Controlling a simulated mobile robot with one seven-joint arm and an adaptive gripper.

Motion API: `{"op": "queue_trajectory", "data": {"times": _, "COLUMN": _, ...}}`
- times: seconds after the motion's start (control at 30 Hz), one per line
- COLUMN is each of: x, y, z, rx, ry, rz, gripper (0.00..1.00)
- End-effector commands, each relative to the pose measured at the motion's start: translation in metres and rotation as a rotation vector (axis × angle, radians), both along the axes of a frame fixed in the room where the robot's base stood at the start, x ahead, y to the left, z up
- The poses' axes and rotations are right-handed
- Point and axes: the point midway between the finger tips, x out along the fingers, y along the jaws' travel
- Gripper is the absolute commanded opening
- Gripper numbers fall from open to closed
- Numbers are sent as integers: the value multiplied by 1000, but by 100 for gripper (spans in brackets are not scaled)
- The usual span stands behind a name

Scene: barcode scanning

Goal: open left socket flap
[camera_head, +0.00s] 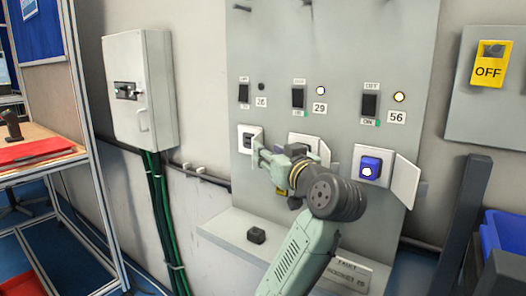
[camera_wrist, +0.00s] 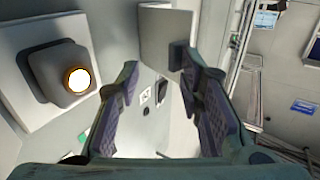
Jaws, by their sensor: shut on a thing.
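The left socket (camera_head: 245,142) is on the grey wall panel, with a white frame and a dark inside partly showing. Its flap (camera_head: 257,140) stands out from the frame at its right side. My gripper (camera_head: 262,156) is at this flap, shut on it; the exact contact is small and partly hidden. In the wrist view my fingers (camera_wrist: 158,66) are spaced apart, and a grey flap (camera_wrist: 163,32) is at their tips. The middle socket (camera_head: 303,140) is mostly hidden behind my gripper. The right socket (camera_head: 388,172) has its flap swung open and a blue lit plug (camera_head: 370,167).
Switches (camera_head: 298,98) and lamps are above the sockets. A dark block (camera_head: 256,235) lies on the ledge (camera_head: 225,232) below. A grey box (camera_head: 140,90) with green cables is at left, and a yellow OFF switch (camera_head: 490,64) at right. A lit socket unit (camera_wrist: 62,75) is close beside my fingers.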

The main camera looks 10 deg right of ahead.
Motion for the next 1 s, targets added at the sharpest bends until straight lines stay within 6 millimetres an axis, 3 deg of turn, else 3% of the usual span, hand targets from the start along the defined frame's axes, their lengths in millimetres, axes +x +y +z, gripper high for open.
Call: {"op": "queue_trajectory", "data": {"times": 1.0, "x": -52, "y": -47, "z": 0, "rx": -2, "ry": 2, "rz": 5, "gripper": 28}}
